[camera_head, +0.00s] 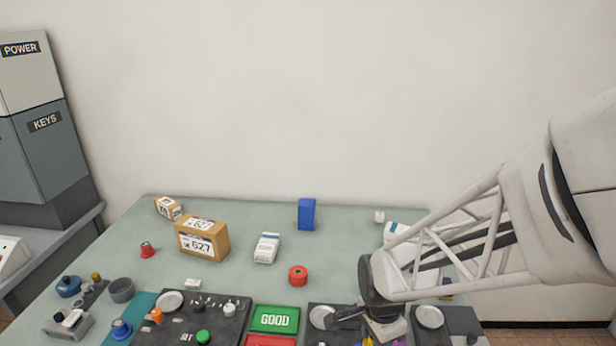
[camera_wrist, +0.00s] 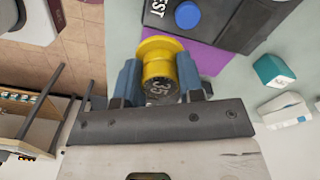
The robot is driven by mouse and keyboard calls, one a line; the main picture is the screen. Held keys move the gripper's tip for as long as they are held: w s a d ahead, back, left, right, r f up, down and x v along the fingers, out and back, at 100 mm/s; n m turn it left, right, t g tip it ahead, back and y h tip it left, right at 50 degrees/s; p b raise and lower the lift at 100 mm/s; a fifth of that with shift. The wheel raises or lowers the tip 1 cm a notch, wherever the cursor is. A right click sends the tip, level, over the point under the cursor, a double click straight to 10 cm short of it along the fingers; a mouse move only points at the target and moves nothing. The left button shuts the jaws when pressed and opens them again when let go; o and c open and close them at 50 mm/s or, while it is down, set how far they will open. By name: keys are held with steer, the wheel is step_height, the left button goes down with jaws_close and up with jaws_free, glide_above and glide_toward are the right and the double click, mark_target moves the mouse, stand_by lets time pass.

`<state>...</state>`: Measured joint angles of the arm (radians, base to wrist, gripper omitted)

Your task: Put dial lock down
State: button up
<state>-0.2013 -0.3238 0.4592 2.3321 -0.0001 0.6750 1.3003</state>
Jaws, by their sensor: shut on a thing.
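The dial lock (camera_wrist: 160,64) is a yellow, round, flanged piece with a dark band marked 35, seen in the wrist view. My gripper (camera_wrist: 159,80) is shut on it, with one blue finger on each side. A purple patch (camera_wrist: 208,60) lies just beyond the lock, beside a dark panel (camera_wrist: 222,22). I cannot tell whether the lock touches a surface. In the head view my gripper (camera_head: 382,328) is low over the front right of the table, and only a small bit of yellow shows beneath it.
The green-grey table (camera_head: 340,245) holds a 627 box (camera_head: 202,238), a blue block (camera_head: 306,214), a red round piece (camera_head: 298,275) and a white carton (camera_head: 266,248). A green GOOD tray (camera_head: 274,319) lies left of my gripper. Free room is at the table's middle.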

steer(key=w+a+r, duration=0.3)
steer(key=w+a, duration=0.6)
steer(key=w, duration=0.1)
steer(key=w+a+r, duration=0.1)
steer(key=w+a, duration=0.4)
steer(key=a, duration=0.6)
steer(key=w+a+r, duration=0.1)
steer(key=w+a, duration=0.3)
steer(key=a, duration=0.8)
steer(key=w+a+r, duration=0.2)
steer(key=w+a, duration=0.3)
steer(key=a, duration=0.7)
steer(key=shift+w, duration=0.35)
glide_above(199, 223)
steer(key=shift+s+d+f, duration=0.1)
steer(key=shift+f, duration=0.7)
steer(key=shift+f, duration=1.75)
steer(key=shift+f, duration=0.15)
